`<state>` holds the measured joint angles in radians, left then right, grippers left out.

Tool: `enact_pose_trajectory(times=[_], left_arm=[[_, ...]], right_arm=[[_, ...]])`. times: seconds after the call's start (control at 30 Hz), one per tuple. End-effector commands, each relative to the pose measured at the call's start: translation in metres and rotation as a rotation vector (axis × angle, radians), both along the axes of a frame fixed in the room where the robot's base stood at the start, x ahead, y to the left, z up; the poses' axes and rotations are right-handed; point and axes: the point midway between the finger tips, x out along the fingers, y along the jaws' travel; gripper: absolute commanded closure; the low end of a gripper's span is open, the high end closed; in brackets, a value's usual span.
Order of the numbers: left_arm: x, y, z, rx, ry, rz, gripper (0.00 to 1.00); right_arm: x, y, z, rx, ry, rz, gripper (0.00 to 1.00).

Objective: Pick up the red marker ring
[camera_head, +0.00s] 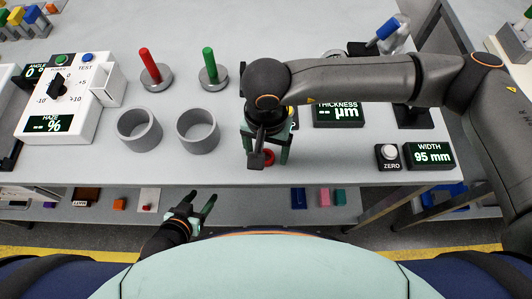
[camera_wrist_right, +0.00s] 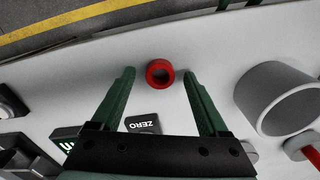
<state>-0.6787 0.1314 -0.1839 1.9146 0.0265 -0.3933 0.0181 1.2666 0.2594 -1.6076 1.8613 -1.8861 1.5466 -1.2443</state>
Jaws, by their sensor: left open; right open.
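The red marker ring (camera_head: 269,158) lies on the grey table near its front edge, partly hidden by my right gripper in the head view. In the right wrist view the red ring (camera_wrist_right: 151,74) sits flat between the fingertips of my right gripper (camera_wrist_right: 158,73), with a gap on each side. My right gripper (camera_head: 266,154) is open, pointing down over the ring, and holds nothing. My left gripper (camera_head: 205,205) is open and empty, in front of the table's front edge.
Two grey cups (camera_head: 139,129) (camera_head: 198,131) stand left of the ring. Behind them are a red-handled peg (camera_head: 149,66) and a green-handled peg (camera_head: 209,65) on round bases. The haze meter (camera_head: 65,100) is far left. A thickness display (camera_head: 338,114) and ZERO button (camera_head: 389,157) stand right.

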Motion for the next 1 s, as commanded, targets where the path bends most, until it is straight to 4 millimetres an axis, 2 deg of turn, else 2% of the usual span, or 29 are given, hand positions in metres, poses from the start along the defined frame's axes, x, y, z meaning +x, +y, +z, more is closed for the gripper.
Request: enact_pose_trajectory(times=[0.07,0.7,1.0], left_arm=[[0.0001,0.0001,-0.0001,0.0,0.0,0.0,0.41],[-0.0001,0.0001,-0.0003,0.0,0.001,0.0,0.41],[-0.0002,0.0,-0.0002,0.0,0.001,0.0,0.41]], right_arm=[[-0.0002,0.0002,0.0002,0.0,0.0,0.0,0.28],[-0.0003,0.0002,0.0006,0.0,0.0,0.001,1.0],[-0.0001,0.0002,0.0008,0.0,0.0,0.0,1.0]])
